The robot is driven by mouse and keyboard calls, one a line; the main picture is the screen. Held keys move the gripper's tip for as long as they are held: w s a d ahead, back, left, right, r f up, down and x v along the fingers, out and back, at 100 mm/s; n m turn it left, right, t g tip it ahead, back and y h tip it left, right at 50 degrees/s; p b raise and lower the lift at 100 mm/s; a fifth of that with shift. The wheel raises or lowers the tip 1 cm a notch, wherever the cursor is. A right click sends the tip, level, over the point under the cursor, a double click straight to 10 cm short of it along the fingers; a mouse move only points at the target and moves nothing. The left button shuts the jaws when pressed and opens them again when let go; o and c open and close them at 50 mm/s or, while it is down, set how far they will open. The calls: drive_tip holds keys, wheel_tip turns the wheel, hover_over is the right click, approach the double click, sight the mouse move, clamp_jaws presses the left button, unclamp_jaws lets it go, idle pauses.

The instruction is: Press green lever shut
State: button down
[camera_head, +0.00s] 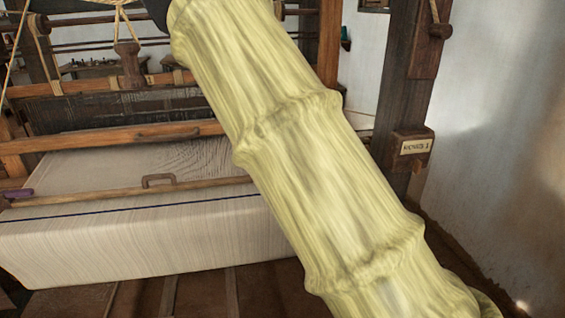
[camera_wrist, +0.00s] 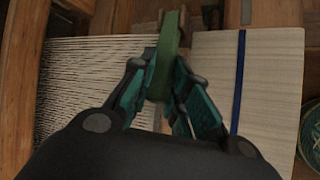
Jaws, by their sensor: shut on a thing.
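The green lever (camera_wrist: 164,50) shows in the wrist view as a narrow green bar, upright in the picture, at the top middle. My gripper (camera_wrist: 162,80), with teal finger pads, is shut on its lower end. The lever's mount and pivot cannot be made out. In the head view my arm in its yellow sleeve crosses the picture, and neither the gripper nor the green lever shows there.
The loom's pale cloth (camera_head: 130,240) with a dark blue line lies at the left. A wooden handle (camera_head: 158,180) is on its front bar. A labelled wooden box (camera_head: 411,150) is on the right post. A round woven rim (camera_wrist: 311,135) shows at the wrist view's right edge.

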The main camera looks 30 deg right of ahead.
drive_tip(key=shift+d, duration=0.1)
drive_tip(key=c, duration=1.4)
unclamp_jaws()
drive_tip(key=shift+o, duration=0.2)
drive_tip(key=shift+a+r, duration=0.45)
drive_tip(key=v, duration=0.6)
drive_tip(key=shift+s+a+r, duration=0.2)
drive_tip(key=shift+r, duration=0.1)
